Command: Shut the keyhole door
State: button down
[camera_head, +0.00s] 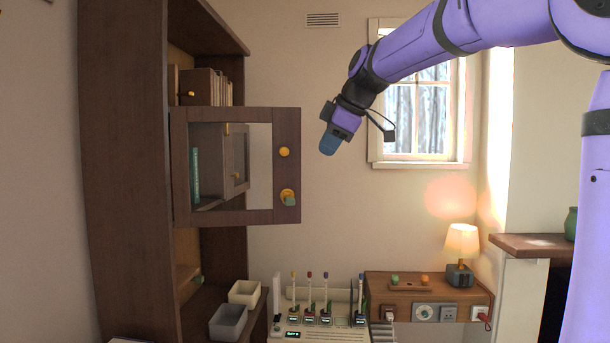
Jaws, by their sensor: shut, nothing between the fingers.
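The keyhole door (287,172) is a brown wooden frame around a pane. It stands swung out from the tall brown cabinet (128,200) on the left, with its face towards me. A round yellow knob (283,152) sits on its right stile. Below the knob is a yellow keyhole plate (287,194) with a green key-like piece (289,201) at it. My gripper (327,145) is shut and empty. Its blue fingers point down, to the right of the door at about knob height, apart from it in the picture.
Books (207,88) stand on the upper shelf. Two small bins (228,322) sit low by the cabinet. A white rack (320,334) with several upright tools stands below, beside a wooden box (400,288) and a lit lamp (461,242).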

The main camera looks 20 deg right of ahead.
jog(key=w, duration=0.2)
send_near(297, 187)
notch_tip(297, 187, down, 4)
jog(key=s+a, duration=0.1)
jog(key=a, duration=0.1)
jog(key=shift+w+d+f+n, duration=0.1)
jog(key=shift+w+d+n, duration=0.15)
jog(key=shift+w, duration=0.7)
jog(key=shift+w+d+f+n, duration=0.1)
jog(key=shift+w+d+n, duration=0.1)
jog(key=shift+w, duration=0.75)
